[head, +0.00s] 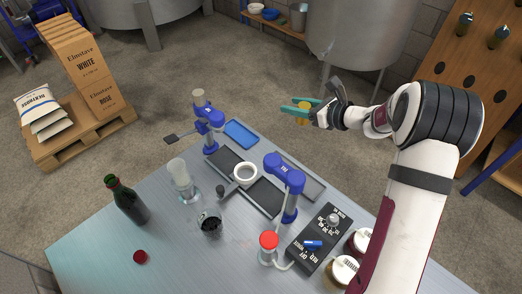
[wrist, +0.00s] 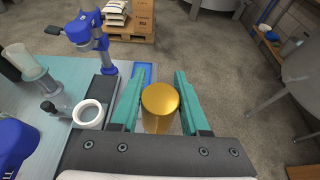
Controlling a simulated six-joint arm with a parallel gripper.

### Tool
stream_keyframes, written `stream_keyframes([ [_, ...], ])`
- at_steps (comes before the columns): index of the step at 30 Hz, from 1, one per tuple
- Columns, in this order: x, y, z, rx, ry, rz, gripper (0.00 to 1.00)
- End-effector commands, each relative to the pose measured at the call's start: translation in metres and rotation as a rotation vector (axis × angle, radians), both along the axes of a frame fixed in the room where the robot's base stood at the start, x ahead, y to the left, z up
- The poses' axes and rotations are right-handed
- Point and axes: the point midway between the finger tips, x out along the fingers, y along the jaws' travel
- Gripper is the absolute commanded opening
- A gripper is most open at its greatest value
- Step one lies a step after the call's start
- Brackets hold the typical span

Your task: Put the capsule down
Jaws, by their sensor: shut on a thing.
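The gold capsule (wrist: 161,108) is a smooth, short cylinder between the two green fingers of my gripper (wrist: 159,84) in the wrist view. My gripper is shut on it. In the head view the gold capsule (head: 303,119) shows small at the fingers of my gripper (head: 298,107), held in the air around the far right edge of the steel table (head: 107,240). In the wrist view the floor shows beyond it. The capsule's lower end is hidden.
A small blue tray (head: 241,133) lies on the table's far edge. Near it are two blue-headed stands (head: 285,174), a white ring (head: 244,174) and a glass cylinder (head: 181,176). A green bottle (head: 125,199), red cap (head: 140,257) and black control box (head: 318,241) are nearer.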

Motion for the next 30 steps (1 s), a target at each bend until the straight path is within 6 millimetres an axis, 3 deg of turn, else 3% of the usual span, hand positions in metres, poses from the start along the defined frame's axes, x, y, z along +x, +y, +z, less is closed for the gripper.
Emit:
stream_keyframes([
  [6,-0.001,0.001,-0.049,0.002,0.005,0.000,0.32],
  [10,0.001,0.006,-0.067,-0.001,0.001,0.003,0.32],
  [21,0.035,0.100,-0.128,0.000,0.001,0.005,0.32],
  [25,0.040,0.111,-0.140,-0.001,0.001,0.002,0.32],
  [30,0.040,0.111,-0.172,0.000,0.002,0.001,0.32],
])
